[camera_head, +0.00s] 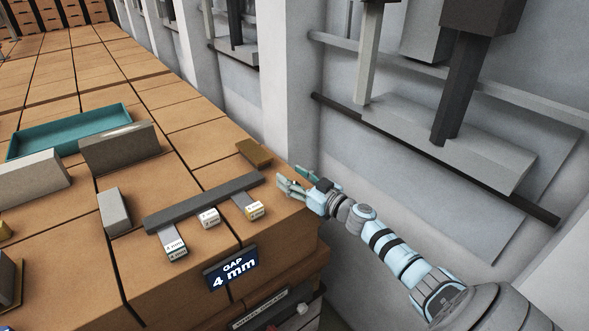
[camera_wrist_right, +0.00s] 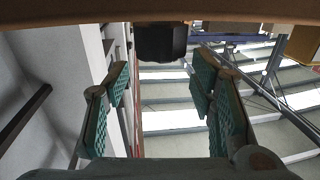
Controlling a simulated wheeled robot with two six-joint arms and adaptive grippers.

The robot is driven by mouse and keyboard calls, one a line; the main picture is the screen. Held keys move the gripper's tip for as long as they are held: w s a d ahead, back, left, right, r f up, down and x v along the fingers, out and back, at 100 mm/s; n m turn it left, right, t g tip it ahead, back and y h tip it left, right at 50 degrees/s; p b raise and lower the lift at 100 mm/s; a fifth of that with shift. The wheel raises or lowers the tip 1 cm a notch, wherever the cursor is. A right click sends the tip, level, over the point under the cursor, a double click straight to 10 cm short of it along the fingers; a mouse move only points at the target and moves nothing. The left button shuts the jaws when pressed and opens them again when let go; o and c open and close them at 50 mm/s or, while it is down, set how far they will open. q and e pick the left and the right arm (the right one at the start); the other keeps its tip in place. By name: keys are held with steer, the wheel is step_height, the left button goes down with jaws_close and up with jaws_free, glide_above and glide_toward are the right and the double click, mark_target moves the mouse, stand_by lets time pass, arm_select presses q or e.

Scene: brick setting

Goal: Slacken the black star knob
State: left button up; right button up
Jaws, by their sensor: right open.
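My right gripper (camera_head: 293,183) is open and empty, beside the right edge of the brown bench in the head view. Its two teal-padded fingers stand wide apart in the right wrist view (camera_wrist_right: 163,105). A dark, ribbed, rounded part (camera_wrist_right: 161,43) shows at the top centre of that view, against the underside of a brown surface, beyond the fingertips and between them. It looks like the black star knob; its star shape is not clear. No black star knob can be made out in the head view. My left gripper is not in view.
On the bench (camera_head: 190,105) lie a grey bar (camera_head: 205,202) with several labelled gauge pieces, grey blocks (camera_head: 114,211), a brass-coloured block (camera_head: 254,152) and a teal tray (camera_head: 70,128). A sign (camera_head: 232,268) reads "GAP 4 mm". Grey wall panels (camera_head: 430,150) stand to the right.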

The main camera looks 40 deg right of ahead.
step_height(320, 180, up, 8)
steer(key=shift+s+f, duration=0.1)
steer(key=shift+f, duration=0.15)
steer(key=shift+a+f+n, duration=0.15)
steer(key=shift+n, duration=0.15)
steer(key=s+a+f+n+h+b, duration=0.1)
steer(key=s+n, duration=0.1)
steer(key=n, duration=0.3)
steer(key=s+a+f+n+t+h, duration=0.1)
steer(key=a+f+n, duration=0.1)
steer(key=n, duration=0.3)
steer(key=s+a+f+n+h+b, duration=0.1)
steer(key=s+a+n+h, duration=0.1)
steer(key=n, duration=0.4)
steer(key=shift+s+a+f+t+b, duration=0.25)
steer(key=shift+s+t+b, duration=0.05)
steer(key=shift+t+b, duration=0.1)
steer(key=s+f+n+g+h+b, duration=0.1)
steer(key=s+f+n+g+h, duration=0.35)
steer(key=n, duration=0.85)
steer(key=shift+t+h, duration=0.55)
steer(key=shift+t, duration=0.1)
steer(key=x, duration=0.8)
steer(key=d+f+x, duration=0.1)
steer(key=x, duration=0.2)
steer(key=shift+w+d+b, duration=0.15)
steer(key=shift+d+b, duration=0.05)
steer(key=shift+b, duration=0.15)
